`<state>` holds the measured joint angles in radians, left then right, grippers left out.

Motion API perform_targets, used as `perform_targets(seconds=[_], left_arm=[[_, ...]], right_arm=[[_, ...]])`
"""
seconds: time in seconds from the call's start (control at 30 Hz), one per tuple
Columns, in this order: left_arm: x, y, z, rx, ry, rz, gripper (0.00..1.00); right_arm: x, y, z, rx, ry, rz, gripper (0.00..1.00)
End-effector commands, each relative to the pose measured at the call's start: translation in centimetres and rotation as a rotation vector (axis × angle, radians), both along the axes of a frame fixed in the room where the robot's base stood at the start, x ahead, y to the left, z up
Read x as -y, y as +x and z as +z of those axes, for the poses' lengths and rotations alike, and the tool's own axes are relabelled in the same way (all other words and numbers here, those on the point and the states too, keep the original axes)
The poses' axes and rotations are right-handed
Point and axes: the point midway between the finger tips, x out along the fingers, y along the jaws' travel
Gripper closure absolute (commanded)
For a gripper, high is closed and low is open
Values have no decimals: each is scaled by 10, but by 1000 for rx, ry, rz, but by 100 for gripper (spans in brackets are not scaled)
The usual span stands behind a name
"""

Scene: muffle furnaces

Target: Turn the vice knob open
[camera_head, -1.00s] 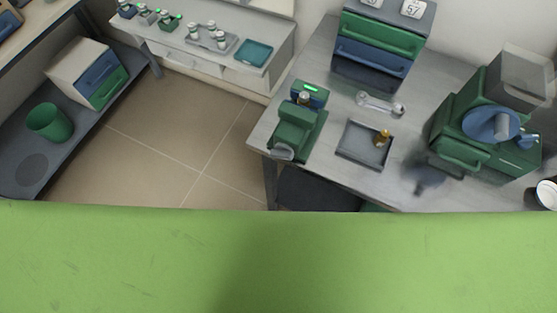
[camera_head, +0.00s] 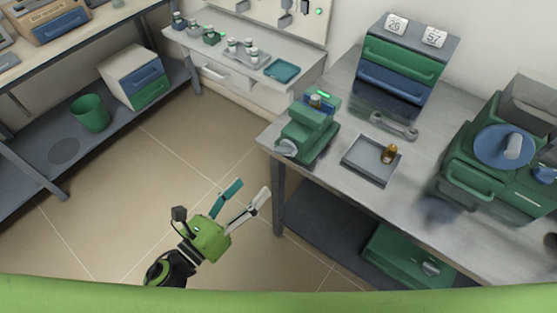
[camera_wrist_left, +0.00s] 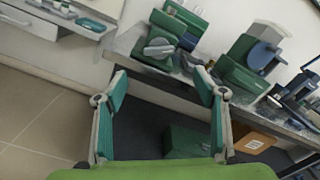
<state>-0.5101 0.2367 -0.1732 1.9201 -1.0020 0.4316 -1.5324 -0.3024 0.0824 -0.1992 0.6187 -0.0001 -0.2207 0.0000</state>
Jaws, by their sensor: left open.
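The green vice (camera_head: 308,132) stands at the near left corner of the grey workbench, with its grey knob (camera_head: 288,147) facing the floor side. In the left wrist view the vice (camera_wrist_left: 170,32) is ahead at the top, and its knob (camera_wrist_left: 158,47) shows as a rounded grey handle. My left gripper (camera_head: 250,190) is open and empty over the floor, to the lower left of the vice and apart from it. Its two fingers also show in the left wrist view (camera_wrist_left: 162,85), spread wide below the knob. My right gripper is in neither view.
On the workbench (camera_head: 350,95) are a grey tray (camera_head: 370,162) with a small amber bottle (camera_head: 389,153), a wrench-like tool (camera_head: 394,125), a drawer unit (camera_head: 400,65) and a green machine (camera_head: 500,155). A green box (camera_head: 405,255) sits beneath. The floor (camera_head: 150,180) left of the bench is clear.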

Motion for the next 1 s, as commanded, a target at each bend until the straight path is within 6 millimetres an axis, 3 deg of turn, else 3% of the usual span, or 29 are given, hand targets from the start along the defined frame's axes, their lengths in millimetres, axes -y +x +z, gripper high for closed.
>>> perform_targets(seconds=[0.2, 0.6, 1.0], left_arm=[[23, 33, 5, 0, -5, 2, 36], [67, 94, 1, -5, -5, 3, 36], [76, 106, 0, -5, -5, 3, 36]], right_arm=[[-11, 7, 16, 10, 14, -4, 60], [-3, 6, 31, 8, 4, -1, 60], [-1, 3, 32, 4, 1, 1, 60]])
